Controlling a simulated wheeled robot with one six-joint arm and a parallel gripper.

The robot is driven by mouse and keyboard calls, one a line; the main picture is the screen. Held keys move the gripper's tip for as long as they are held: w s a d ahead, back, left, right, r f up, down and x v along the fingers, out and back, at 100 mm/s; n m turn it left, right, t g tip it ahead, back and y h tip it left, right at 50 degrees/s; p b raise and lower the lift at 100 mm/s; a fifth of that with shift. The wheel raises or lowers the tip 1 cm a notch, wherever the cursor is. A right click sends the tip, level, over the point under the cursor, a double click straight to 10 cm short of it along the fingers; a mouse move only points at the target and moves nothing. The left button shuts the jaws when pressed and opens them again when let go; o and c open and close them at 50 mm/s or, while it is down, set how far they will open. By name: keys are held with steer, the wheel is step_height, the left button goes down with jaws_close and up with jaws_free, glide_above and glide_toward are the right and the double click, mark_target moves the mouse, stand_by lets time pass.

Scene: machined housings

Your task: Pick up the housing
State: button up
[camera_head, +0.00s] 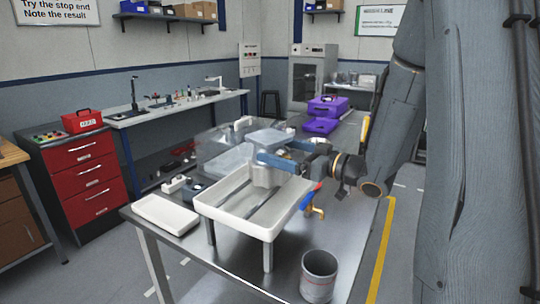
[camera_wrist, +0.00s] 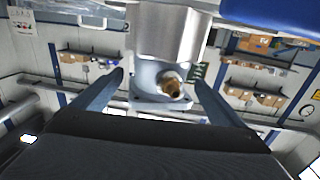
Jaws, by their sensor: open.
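The housing (camera_head: 268,176) is a pale grey machined part with a flat flange on top. It stands upright over the raised white tray (camera_head: 215,203); I cannot tell whether its base touches the tray. My gripper (camera_head: 268,160) reaches in from the right, its blue fingers at the housing's upper body. In the wrist view the housing (camera_wrist: 150,78) shows a silvery cylindrical part above and a brass fitting on its face. My open gripper (camera_wrist: 158,80) has one finger on each side of it. Contact with the fingers is unclear.
The raised tray stands on a metal table (camera_head: 270,275). A shallow white tray (camera_head: 165,214) lies to its left, a grey cup (camera_head: 318,277) at the front right. Clear bins (camera_head: 222,150) and purple cases (camera_head: 326,108) are behind.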

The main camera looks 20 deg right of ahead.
steer(key=p+x, duration=0.1)
steer(key=x, duration=0.3)
steer(key=shift+a+r, duration=0.1)
steer(key=shift+c, duration=0.2)
steer(key=c, duration=2.1)
steer(key=shift+o, duration=0.2)
step_height(320, 180, up, 10)
steer(key=shift+r+b, duration=0.2)
steer(key=shift+b, duration=0.15)
step_height(320, 180, up, 6)
steer(key=p, duration=0.5)
steer(key=shift+f, duration=0.1)
steer(key=shift+p, duration=0.3)
step_height(320, 180, up, 5)
steer(key=p, duration=1)
steer(key=shift+s, duration=0.1)
